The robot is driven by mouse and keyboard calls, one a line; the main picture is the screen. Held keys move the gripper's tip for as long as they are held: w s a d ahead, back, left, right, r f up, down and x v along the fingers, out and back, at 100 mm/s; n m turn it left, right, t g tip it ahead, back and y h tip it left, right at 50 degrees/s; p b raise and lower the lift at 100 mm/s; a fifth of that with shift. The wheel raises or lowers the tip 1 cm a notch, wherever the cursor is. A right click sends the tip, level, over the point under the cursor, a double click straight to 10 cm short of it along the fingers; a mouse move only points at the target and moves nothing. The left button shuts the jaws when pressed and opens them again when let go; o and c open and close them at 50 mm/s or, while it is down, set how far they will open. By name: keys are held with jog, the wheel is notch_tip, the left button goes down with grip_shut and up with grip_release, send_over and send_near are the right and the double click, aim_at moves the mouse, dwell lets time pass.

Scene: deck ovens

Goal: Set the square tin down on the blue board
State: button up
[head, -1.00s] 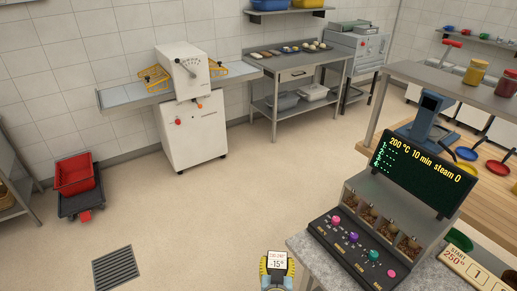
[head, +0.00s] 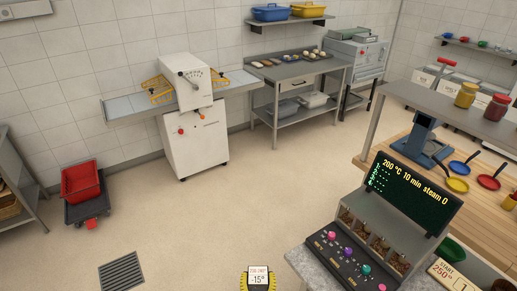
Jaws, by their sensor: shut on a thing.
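I cannot make out the square tin or the blue board in the head view.
A control console (head: 362,240) stands on a grey counter at the lower right, beside a wooden bench (head: 470,208) with colored pans. A white dough machine (head: 193,130), steel table (head: 288,70) and red crate (head: 81,182) line the back and left. The middle floor is open.

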aim_at(258, 280)
jog(key=shift+s+r+p, duration=0.9)
jog(key=shift+r+p, duration=0.6)
jog(key=shift+s+r+p, duration=0.85)
jog(key=shift+r+p, duration=0.6)
jog(key=shift+p, duration=0.1)
jog(key=shift+s+r+p, duration=0.9)
jog(key=shift+r+p, duration=0.6)
